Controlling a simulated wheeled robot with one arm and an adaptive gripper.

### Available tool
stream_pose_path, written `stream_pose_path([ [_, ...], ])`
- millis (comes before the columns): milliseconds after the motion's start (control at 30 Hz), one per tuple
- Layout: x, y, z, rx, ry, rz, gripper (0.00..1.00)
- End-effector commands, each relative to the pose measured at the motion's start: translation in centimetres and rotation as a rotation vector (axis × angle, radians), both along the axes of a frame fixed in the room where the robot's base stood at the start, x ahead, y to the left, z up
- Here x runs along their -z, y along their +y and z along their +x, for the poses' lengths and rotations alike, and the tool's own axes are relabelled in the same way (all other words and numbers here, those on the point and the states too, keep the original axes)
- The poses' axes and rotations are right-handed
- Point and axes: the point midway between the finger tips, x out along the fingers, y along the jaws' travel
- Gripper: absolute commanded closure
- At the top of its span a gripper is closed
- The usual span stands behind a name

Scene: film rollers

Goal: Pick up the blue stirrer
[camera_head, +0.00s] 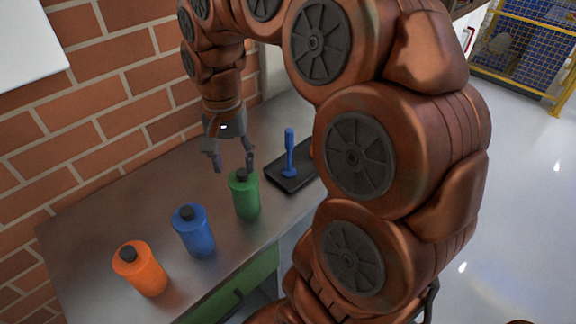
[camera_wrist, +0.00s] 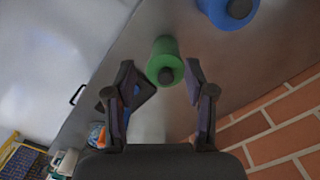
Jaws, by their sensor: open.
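The blue stirrer (camera_head: 289,152) stands upright on a black tray (camera_head: 287,185) on the grey table in the head view. My gripper (camera_head: 234,166) is open and empty, pointing down above the table, to the left of the stirrer and apart from it. It is close above and behind the green bottle (camera_head: 244,196). In the wrist view, my open fingers (camera_wrist: 159,66) frame the green bottle (camera_wrist: 163,52). The black tray (camera_wrist: 147,88) shows beside the left finger, with a bit of blue mostly hidden by that finger.
A blue bottle (camera_head: 194,233) and an orange bottle (camera_head: 146,270) stand left of the green bottle along the table (camera_head: 95,225). A brick wall (camera_head: 105,100) rises behind the table. A green drawer front (camera_head: 235,285) is below its front edge.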

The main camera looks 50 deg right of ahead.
Motion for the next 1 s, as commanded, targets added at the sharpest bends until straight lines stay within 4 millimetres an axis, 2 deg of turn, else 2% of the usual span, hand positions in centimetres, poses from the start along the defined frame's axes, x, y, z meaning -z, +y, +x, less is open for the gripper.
stream_pose_path([
  [33, 0.3, -1.8, 1.6, 0.094, -0.011, -0.001, 0.46],
  [200, 0.9, -8.5, 5.2, 0.436, -0.025, -0.011, 0.46],
  [400, 2.0, -16.9, 7.0, 0.828, -0.038, -0.03, 0.46],
  [533, 2.8, -20.9, 6.9, 1.012, -0.035, -0.043, 0.46],
  [600, 3.0, -22.3, 6.8, 1.079, -0.035, -0.047, 0.46],
  [700, 3.4, -23.4, 6.6, 1.133, -0.031, -0.05, 0.46],
  [1000, 5.2, -23.7, 6.5, 1.151, -0.032, -0.053, 0.46],
])
